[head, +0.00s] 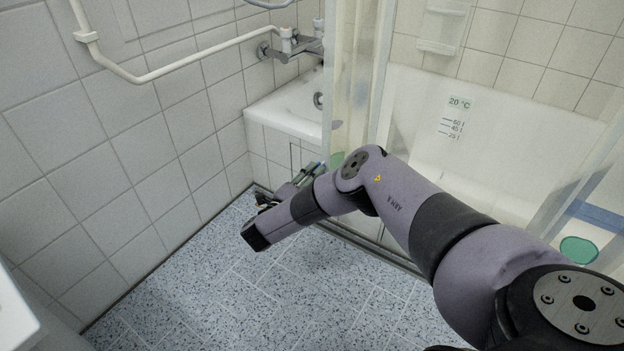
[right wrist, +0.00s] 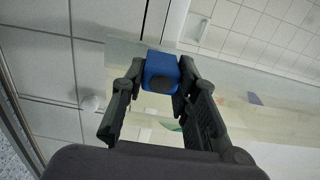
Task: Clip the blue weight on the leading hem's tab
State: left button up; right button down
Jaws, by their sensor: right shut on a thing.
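My right gripper (head: 314,171) is in the head view beside the lower part of the translucent curtain (head: 350,85), partly hidden by my own wrist. In the right wrist view, its two fingers are shut on a blue block, the blue weight (right wrist: 161,68), which has a dark round patch on the face towards the camera. The pale curtain (right wrist: 225,80) with coloured spots spreads behind the fingers there. I cannot make out the hem's tab, or whether the weight touches the curtain. My left gripper is not in view.
The white bathtub (head: 430,120) stands behind the curtain, with a tap (head: 290,45) at its left end. A white grab rail (head: 190,58) runs along the tiled left wall. The speckled floor (head: 250,300) is clear.

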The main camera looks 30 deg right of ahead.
jog(key=shift+w+d, duration=0.1)
jog(key=shift+d, duration=0.25)
jog(key=shift+w+d, duration=0.1)
jog(key=shift+d, duration=0.15)
jog(key=c, duration=1.4)
grip_release()
jog(key=shift+d, duration=0.1)
jog(key=shift+c, duration=0.2)
jog(key=shift+o, duration=1.2)
jog(key=shift+o, duration=0.7)
jog(key=o, duration=1.1)
jog(key=shift+c, duration=0.2)
